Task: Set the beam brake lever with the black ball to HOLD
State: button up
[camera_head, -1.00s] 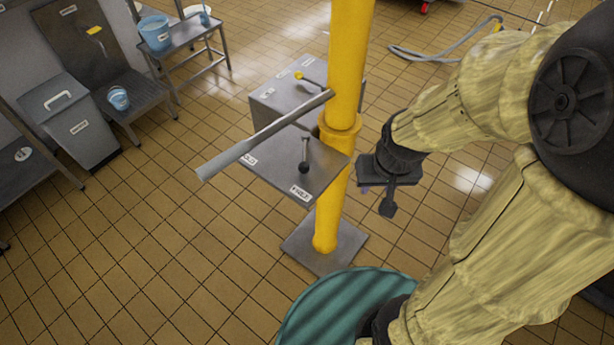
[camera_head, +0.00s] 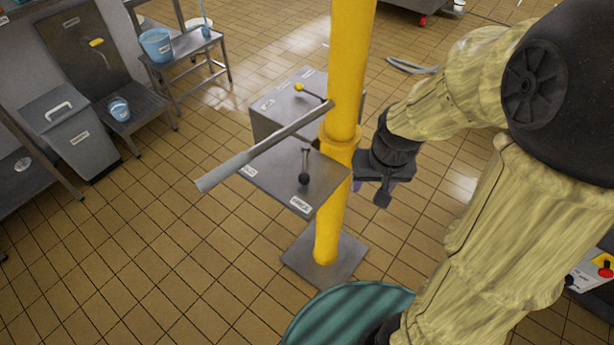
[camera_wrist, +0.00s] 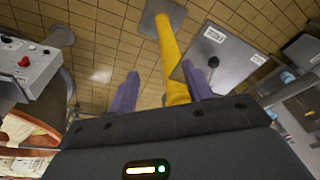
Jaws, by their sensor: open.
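The black-ball lever (camera_head: 304,178) stands on a grey metal plate (camera_head: 275,182) beside the yellow post in the head view. Its ball end lies toward the near side of the plate. White labels sit at the plate's left corner (camera_head: 248,171) and near corner (camera_head: 301,204); their print is too small to read surely. My gripper (camera_head: 382,195) is right of the post, apart from the lever. In the wrist view its two purple fingers (camera_wrist: 168,88) are spread and empty, with the yellow post and part of the labelled plate (camera_wrist: 226,62) beyond.
The yellow post (camera_head: 350,70) stands between my gripper and the plate. A long grey bar (camera_head: 260,148) crosses above the plate. A second lever with a yellow ball (camera_head: 299,87) is on the box behind. A teal round drum (camera_head: 345,312) stands in front.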

aim_at(306, 177)
jog(key=w+a+g+y+b, duration=0.1)
jog(key=w+a+y, duration=0.1)
jog(key=w, duration=0.5)
jog(key=w+a+f+g+y+b, duration=0.1)
jog(key=w+a, duration=0.4)
jog(key=w, duration=0.3)
jog(key=shift+w+a+f+y, duration=0.15)
jog(key=shift+a+f+y, duration=0.15)
jog(key=shift+y, duration=0.1)
jog(key=p+x, duration=0.3)
jog(key=x, duration=1.4)
jog(key=shift+a+f, duration=0.1)
grip_shut()
